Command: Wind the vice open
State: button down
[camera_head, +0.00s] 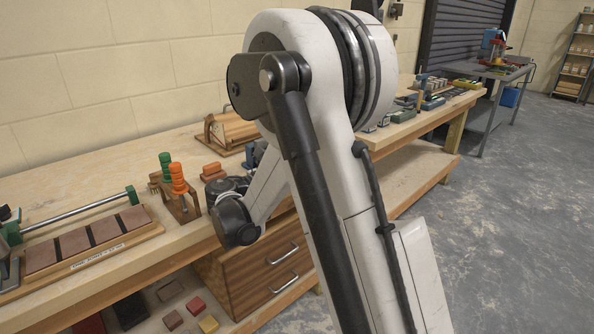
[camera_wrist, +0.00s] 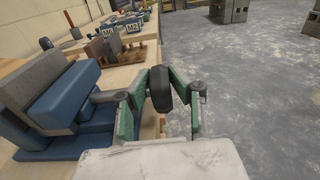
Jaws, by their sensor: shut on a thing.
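The blue vice (camera_wrist: 50,115) stands on the bench at the left of the wrist view, with grey jaw faces. A short grey rod (camera_wrist: 103,96) sticks out of its right side towards my gripper. My gripper (camera_wrist: 161,98) has green fingers and is shut on a dark rounded handle (camera_wrist: 160,82) just right of the bench edge. The join between handle and vice is hidden behind the left finger. In the head view only a small blue part (camera_head: 249,156) shows behind my arm, which hides my gripper there.
Wooden blocks and labelled blue boxes (camera_wrist: 122,25) stand farther along the bench. In the head view, orange-handled and green-handled tools (camera_head: 177,180) stand in a wooden rack left of my arm. Drawers (camera_head: 262,268) are under the bench.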

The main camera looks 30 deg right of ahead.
jog(key=shift+w+a+r, duration=0.1)
jog(key=shift+w, duration=0.2)
jog(key=c, duration=1.6)
grip_release()
jog(key=shift+w, duration=0.1)
jog(key=shift+o, duration=0.2)
jog(key=shift+s+a, duration=0.1)
jog(key=shift+s, duration=0.1)
jog(key=v, duration=1.1)
jog(key=shift+a, duration=0.35)
jog(key=shift+s, duration=0.1)
